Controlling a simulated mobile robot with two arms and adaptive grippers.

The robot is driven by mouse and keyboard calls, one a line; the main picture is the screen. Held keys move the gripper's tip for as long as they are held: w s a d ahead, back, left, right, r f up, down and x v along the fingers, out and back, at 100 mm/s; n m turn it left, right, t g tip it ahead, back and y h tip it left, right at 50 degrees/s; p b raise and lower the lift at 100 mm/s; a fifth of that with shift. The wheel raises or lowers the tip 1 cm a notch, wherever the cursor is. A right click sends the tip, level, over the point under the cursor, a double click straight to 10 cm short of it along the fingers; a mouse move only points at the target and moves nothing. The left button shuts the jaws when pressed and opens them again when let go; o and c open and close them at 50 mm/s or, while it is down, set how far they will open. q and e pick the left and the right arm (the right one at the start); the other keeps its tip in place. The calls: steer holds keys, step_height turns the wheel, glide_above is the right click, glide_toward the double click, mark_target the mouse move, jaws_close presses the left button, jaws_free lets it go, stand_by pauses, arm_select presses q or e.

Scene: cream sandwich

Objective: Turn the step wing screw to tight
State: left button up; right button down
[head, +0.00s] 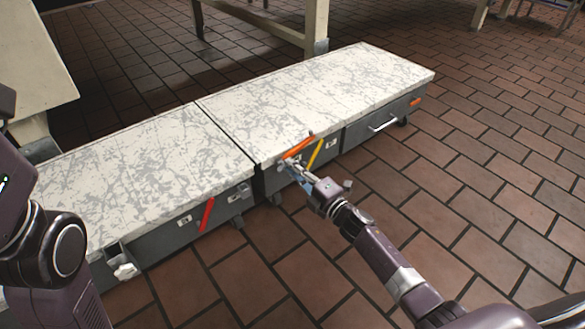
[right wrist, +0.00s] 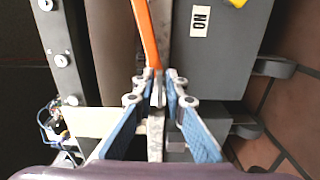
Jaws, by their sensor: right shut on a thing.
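My right gripper (head: 288,163) reaches to the front of the right step unit and is shut at the lower end of an orange lever (head: 298,147). In the right wrist view, its blue-sided fingers (right wrist: 158,92) close on a grey metal piece at the end of the orange lever (right wrist: 147,35). The fingertips partly hide that piece. I cannot make out a clear wing shape there, so I cannot tell whether it is the step wing screw. My left arm (head: 60,250) shows at the left edge, without its gripper.
A yellow lever (head: 315,154) is close right of my right gripper. A red lever (head: 206,215) and a whitish fitting (head: 125,270) are on the left unit's front. Both units have scuffed white tops (head: 330,95). Tiled floor (head: 480,200) is clear at right.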

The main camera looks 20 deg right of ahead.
steer(key=c, duration=2.1)
jaws_free()
steer(key=v, duration=1.2)
steer(key=shift+a, duration=0.1)
